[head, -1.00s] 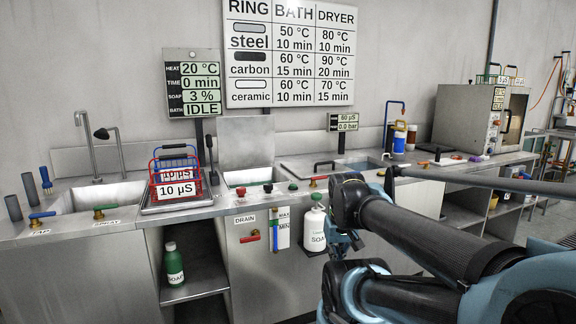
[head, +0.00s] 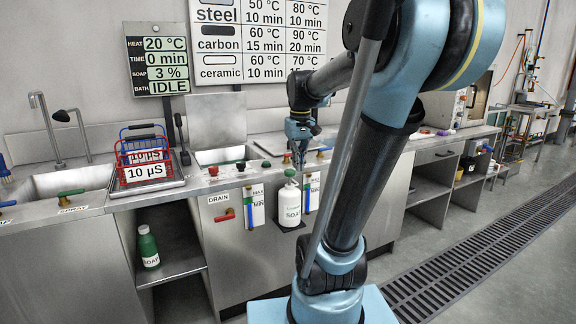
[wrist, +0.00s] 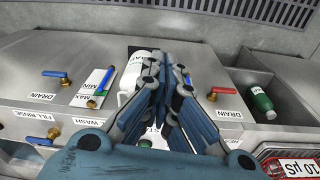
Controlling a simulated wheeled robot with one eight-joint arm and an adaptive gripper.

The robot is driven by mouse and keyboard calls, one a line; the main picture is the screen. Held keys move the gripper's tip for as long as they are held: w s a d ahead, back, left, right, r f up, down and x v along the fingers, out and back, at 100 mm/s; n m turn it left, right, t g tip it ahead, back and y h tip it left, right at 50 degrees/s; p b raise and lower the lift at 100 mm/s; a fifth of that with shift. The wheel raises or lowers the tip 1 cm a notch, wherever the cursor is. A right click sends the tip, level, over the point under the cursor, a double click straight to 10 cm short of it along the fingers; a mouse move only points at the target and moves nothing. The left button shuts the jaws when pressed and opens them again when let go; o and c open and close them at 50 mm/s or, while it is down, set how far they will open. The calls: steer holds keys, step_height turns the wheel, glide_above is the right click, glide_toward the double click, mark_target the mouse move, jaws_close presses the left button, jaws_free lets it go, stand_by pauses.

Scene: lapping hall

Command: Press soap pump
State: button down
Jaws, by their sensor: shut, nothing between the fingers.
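The white soap bottle (head: 289,208), with a green top and pump head (head: 290,173), stands upright in a holder on the front of the steel counter. My gripper (head: 298,165) points down just above and slightly right of the pump head; I cannot tell whether they touch. My gripper's fingers (wrist: 166,66) are closed together and empty. In the wrist view the white bottle (wrist: 138,64) is partly hidden behind the fingers, and the pump head is hidden.
A green soap bottle (head: 148,248) stands on the shelf below left. A red drain handle (head: 225,216) and blue level gauges (head: 250,208) flank the holder. A red and blue wire basket (head: 146,158) sits on the counter. The floor at right is clear.

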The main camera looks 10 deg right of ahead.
steer(key=w+r, duration=0.3)
steer(key=w, duration=0.6)
steer(key=w+r+n+g, duration=0.1)
steer(key=w+r, duration=0.2)
steer(key=w, duration=0.7)
steer(key=shift+a+r+n, duration=0.15)
steer(key=shift+r+n, duration=0.15)
steer(key=shift+r, duration=0.05)
step_height(320, 180, down, 14)
steer(key=shift+f, duration=0.1)
steer(key=shift+f, duration=1.3)
step_height(320, 180, up, 14)
